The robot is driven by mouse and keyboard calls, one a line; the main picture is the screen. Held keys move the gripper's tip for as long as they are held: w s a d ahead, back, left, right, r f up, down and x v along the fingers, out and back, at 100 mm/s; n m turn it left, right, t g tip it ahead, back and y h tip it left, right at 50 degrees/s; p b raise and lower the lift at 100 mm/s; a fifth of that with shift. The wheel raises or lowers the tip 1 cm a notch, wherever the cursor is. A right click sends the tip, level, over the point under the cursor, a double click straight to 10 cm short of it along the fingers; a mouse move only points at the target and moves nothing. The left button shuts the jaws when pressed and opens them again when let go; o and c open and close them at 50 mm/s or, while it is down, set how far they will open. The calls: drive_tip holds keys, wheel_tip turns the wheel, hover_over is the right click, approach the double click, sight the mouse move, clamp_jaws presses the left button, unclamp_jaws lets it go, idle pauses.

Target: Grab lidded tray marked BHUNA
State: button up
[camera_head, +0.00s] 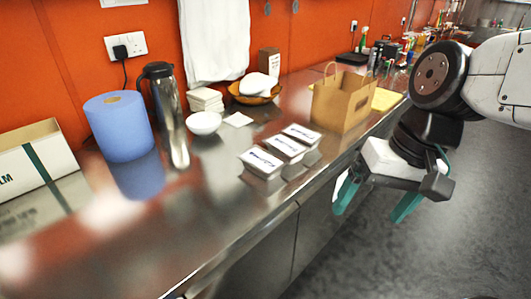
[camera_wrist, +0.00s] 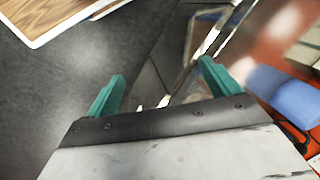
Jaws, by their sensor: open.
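Three small lidded trays with white labelled lids stand in a row on the steel counter (camera_head: 225,215): a near one (camera_head: 262,162), a middle one (camera_head: 284,148) and a far one (camera_head: 302,134). The lettering is too blurred for me to tell which one is marked BHUNA. My gripper (camera_head: 375,202) has green fingers spread apart with nothing between them. It is to the right of the trays, apart from them, past the counter's front edge and over the floor. Its open fingers also show in the wrist view (camera_wrist: 162,75), where I cannot make out the trays.
A brown paper bag (camera_head: 342,100) stands just behind the far tray. A white bowl (camera_head: 203,123), a steel flask (camera_head: 165,112) and a blue roll (camera_head: 120,127) stand left of the trays. The counter in front of the near tray is clear.

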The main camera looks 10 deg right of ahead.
drive_tip(key=w+a+f+m+y, duration=0.2)
drive_tip(key=w+a+m+y, duration=0.2)
drive_tip(key=w+a, duration=0.15)
drive_tip(key=m+t, duration=1.1)
drive_tip(key=m, duration=1.3)
approach(301, 153)
drive_tip(key=x, duration=0.3)
drive_tip(key=shift+s, duration=0.1)
drive_tip(key=x, duration=0.5)
drive_tip(key=shift+f, duration=0.1)
drive_tip(key=c, duration=0.9)
